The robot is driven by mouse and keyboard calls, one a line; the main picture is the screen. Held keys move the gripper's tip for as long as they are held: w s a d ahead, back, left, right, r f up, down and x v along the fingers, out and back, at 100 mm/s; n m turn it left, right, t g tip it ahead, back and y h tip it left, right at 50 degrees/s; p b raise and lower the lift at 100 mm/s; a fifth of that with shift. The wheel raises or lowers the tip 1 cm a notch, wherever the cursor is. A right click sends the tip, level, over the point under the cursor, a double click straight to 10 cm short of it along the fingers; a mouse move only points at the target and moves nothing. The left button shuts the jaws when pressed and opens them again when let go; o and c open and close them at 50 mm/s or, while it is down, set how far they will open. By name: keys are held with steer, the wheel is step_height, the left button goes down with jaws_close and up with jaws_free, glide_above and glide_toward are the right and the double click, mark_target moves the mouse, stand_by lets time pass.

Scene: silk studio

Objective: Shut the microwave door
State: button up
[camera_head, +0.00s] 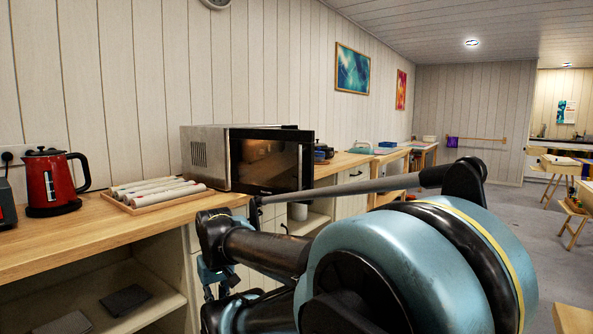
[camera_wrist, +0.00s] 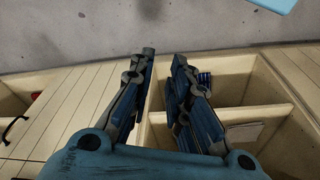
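The microwave (camera_head: 205,158) stands on the wooden counter in the head view, its vented silver side facing me. Its dark glass door (camera_head: 270,162) appears to stand open, with its outer face towards me and its free edge at the right, out past the counter edge. The inside of the microwave is hidden. My gripper (camera_wrist: 163,55) is open and empty in the wrist view, its two fingers apart above cabinet compartments. In the head view it is low, left of and below the door, partly hidden by my arm; it appears clear of the door.
Rolled cloths lie on a tray (camera_head: 129,198) left of the microwave, near a red kettle (camera_head: 54,182). The counter (camera_head: 90,233) has open shelves below. Open compartments (camera_wrist: 265,85) show in the wrist view.

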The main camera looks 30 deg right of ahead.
steer(key=w+d+r+n+g+h, duration=0.1)
steer(key=w+d+r+n+h, duration=0.2)
steer(key=d+r+n+h, duration=0.35)
steer(key=w+d+r+n+g+h, duration=0.1)
steer(key=w+d+r+n+h, duration=0.3)
steer(key=d+r, duration=0.45)
steer(key=w+d+r+n+h, duration=0.3)
steer(key=w+r+n+h, duration=0.15)
steer(key=r, duration=0.45)
step_height(320, 180, up, 7)
steer(key=n+h, duration=0.3)
glide_above(300, 188)
steer(key=shift+w+d+g, duration=0.2)
steer(key=shift+w+g, duration=0.1)
steer(key=shift+w, duration=0.1)
steer(key=shift+r, duration=0.1)
jaws_close()
